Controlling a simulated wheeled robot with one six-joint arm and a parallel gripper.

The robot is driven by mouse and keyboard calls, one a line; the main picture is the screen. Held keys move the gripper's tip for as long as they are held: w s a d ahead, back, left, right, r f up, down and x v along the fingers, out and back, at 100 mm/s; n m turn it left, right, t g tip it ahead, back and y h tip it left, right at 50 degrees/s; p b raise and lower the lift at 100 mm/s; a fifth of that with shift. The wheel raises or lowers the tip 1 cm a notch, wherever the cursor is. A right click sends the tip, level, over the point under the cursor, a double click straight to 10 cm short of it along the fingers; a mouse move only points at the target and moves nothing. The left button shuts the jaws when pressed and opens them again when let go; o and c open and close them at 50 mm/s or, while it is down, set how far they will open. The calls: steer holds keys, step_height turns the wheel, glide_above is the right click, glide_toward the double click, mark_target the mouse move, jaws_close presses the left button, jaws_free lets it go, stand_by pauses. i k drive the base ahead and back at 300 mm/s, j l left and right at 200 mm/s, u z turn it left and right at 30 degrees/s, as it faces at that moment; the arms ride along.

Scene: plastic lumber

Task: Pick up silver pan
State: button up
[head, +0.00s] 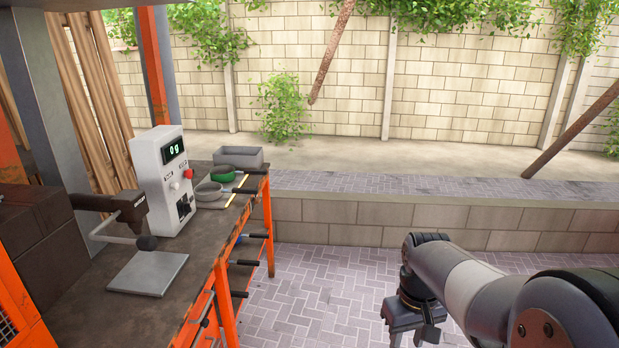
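My gripper (413,335) hangs pointing down at the lower right, over the paved floor. It is well apart from the bench and the pans. Its two fingers show a gap between them, with nothing seen in it. The finger ends are near the bottom of the view.
A white scale box (163,180) reading 0 g, with its metal plate (148,272), stands nearer on the bench (120,318). A grey tray (238,157) is behind the pans. More dark handles (244,263) stick out below the bench top. Paved floor (320,285) lies clear between bench and gripper.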

mark_target(209, 192)
steer(key=i+l, duration=0.1)
steer(key=i, duration=1.6)
steer(key=i+u, duration=0.8)
steer(key=i+l+u, duration=0.1)
steer(key=u, duration=0.3)
steer(key=i+l+u, duration=0.3)
steer(key=u, duration=0.15)
steer(key=i+l+u, duration=0.25)
steer(key=u, duration=0.15)
steer(key=i+l+u, duration=0.35)
